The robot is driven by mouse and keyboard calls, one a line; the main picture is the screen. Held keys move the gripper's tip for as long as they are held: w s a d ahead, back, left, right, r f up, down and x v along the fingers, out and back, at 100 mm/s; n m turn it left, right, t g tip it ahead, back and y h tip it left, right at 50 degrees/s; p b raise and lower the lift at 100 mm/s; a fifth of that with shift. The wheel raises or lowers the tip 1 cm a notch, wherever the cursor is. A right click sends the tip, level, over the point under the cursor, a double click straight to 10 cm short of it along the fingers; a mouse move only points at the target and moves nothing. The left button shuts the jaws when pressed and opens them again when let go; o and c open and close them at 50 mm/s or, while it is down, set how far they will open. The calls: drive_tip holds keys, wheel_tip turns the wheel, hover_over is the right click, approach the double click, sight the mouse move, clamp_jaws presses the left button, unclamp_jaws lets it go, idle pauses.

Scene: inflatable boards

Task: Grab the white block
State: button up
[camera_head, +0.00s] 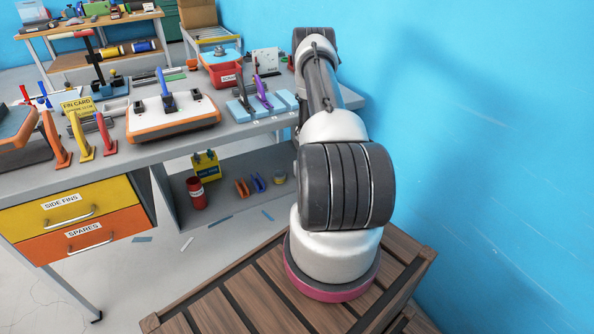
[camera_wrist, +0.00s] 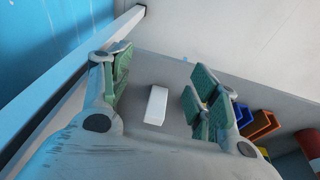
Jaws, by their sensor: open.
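The white block (camera_wrist: 156,104) is a small oblong piece lying on a grey surface in the middle of the wrist view. My gripper (camera_wrist: 160,76) is open, with one green-padded finger to the left of the block and the other to its right. There is clear space on both sides, and neither finger visibly touches it. How high my fingers are above the surface is hard to tell. In the head view my own arm covers the gripper, and I cannot make out the block there.
Blue (camera_wrist: 242,115) and orange (camera_wrist: 262,124) clips stand right of my right finger. A red can (camera_wrist: 309,146) is beyond them. A pale beam (camera_wrist: 75,80) runs along the left. In the head view similar clips (camera_head: 243,187) sit on the lower shelf (camera_head: 228,208) under the grey workbench (camera_head: 240,134).

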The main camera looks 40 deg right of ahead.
drive_tip(key=w+d+t, duration=0.2)
drive_tip(key=w+t, duration=0.2)
drive_tip(key=w, duration=0.6)
drive_tip(key=x, duration=0.5)
drive_tip(key=a+x, duration=0.1)
drive_tip(key=x, duration=0.1)
drive_tip(key=shift+w+d+f, duration=0.1)
drive_tip(key=shift+w+f, duration=0.1)
drive_tip(key=shift+f, duration=0.1)
drive_tip(key=shift+c, duration=0.2)
drive_tip(key=c, duration=1.1)
drive_tip(key=shift+r, duration=0.15)
